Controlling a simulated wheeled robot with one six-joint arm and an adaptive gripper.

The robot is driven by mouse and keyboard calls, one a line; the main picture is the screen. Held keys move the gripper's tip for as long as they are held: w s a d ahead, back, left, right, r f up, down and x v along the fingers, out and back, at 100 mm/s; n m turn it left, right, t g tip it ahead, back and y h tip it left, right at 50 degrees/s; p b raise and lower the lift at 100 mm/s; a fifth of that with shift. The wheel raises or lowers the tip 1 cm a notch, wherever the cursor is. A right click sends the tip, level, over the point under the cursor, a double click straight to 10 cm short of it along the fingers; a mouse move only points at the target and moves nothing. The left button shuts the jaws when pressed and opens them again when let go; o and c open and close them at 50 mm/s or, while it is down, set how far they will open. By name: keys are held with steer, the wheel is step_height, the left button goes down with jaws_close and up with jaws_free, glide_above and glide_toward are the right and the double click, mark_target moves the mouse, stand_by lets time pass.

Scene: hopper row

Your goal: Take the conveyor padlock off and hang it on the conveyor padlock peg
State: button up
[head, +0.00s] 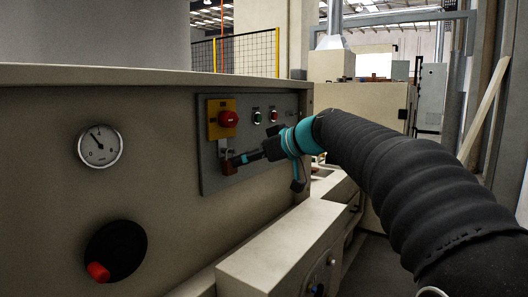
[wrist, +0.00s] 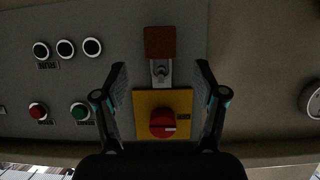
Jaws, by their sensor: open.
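The padlock is a red-brown block (wrist: 160,42) in the wrist view, at the end of a light metal hasp (wrist: 161,73) beside the yellow switch plate. In the head view the padlock (head: 229,168) hangs low on the grey panel, below the yellow plate. My gripper (wrist: 160,67) is open, with one finger on each side of the hasp and neither touching it. The padlock lies just beyond the fingertips in the wrist view. In the head view my gripper (head: 241,160) is close to the panel, beside the padlock. I cannot make out the padlock peg for certain.
The yellow plate carries a red rotary knob (head: 228,119). A green button (head: 257,117) and a red button (head: 273,115) sit to its right. Several black round fittings with white rims (wrist: 65,48) are on the panel. A gauge (head: 100,147) is further left.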

steer(key=shift+p+x, duration=0.3)
steer(key=shift+x, duration=2.85)
steer(key=shift+s, duration=0.1)
steer(key=shift+c, duration=0.3)
jaws_close()
steer(key=shift+r, duration=0.2)
steer(key=shift+r, duration=0.4)
steer(key=shift+s+d+b, duration=0.9)
steer(key=shift+s+d, duration=0.05)
steer(key=shift+d, duration=0.25)
steer(key=shift+s+d+b, duration=0.6)
steer(key=shift+d+b, duration=0.05)
steer(key=shift+d, duration=0.2)
